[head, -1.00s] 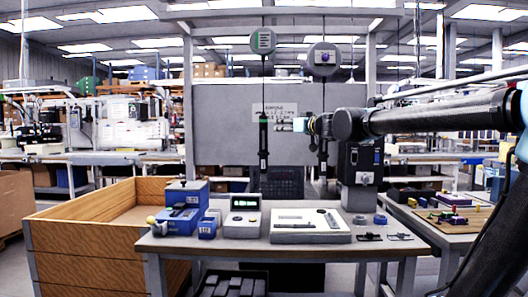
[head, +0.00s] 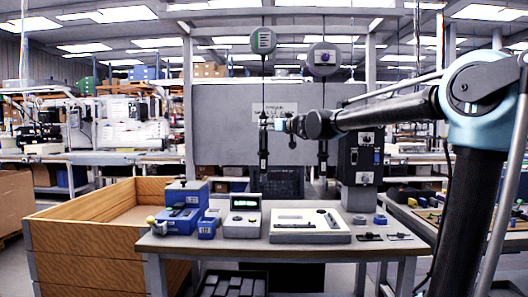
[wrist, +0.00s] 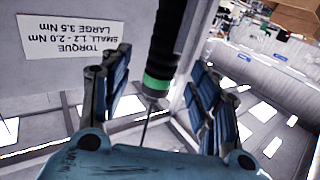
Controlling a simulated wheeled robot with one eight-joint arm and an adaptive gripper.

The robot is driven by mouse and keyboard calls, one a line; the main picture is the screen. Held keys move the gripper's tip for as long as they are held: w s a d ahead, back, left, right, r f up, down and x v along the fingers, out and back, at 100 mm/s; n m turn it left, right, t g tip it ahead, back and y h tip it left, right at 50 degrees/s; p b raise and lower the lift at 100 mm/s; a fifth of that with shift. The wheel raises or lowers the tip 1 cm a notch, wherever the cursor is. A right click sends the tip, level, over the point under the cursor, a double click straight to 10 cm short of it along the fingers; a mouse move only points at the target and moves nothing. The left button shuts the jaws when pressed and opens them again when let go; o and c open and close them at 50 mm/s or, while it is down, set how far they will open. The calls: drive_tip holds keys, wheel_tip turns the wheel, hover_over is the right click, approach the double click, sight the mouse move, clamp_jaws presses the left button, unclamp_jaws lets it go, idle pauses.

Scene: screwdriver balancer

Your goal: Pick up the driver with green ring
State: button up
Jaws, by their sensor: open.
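The driver with the green ring hangs upright on the left line in the head view (head: 263,158), under the round green-faced balancer (head: 263,40). In the wrist view its dark body and green ring (wrist: 157,83) stand between my two blue-padded fingers, with a thin cable running on toward the palm. My gripper (head: 271,123) is at the driver's upper part in the head view and hides some of it. In the wrist view my gripper (wrist: 160,72) is open, with gaps visible on both sides of the driver.
A second driver (head: 323,158) hangs to the right under another round balancer (head: 323,58), below my forearm. A grey panel with a torque sign (wrist: 72,37) stands behind. The workbench (head: 340,254) below carries a blue device, a display and a white tray.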

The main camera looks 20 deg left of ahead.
drive_tip(key=shift+x, duration=2.75)
drive_tip(key=shift+s, duration=0.1)
drive_tip(key=shift+c, duration=0.6)
clamp_jaws()
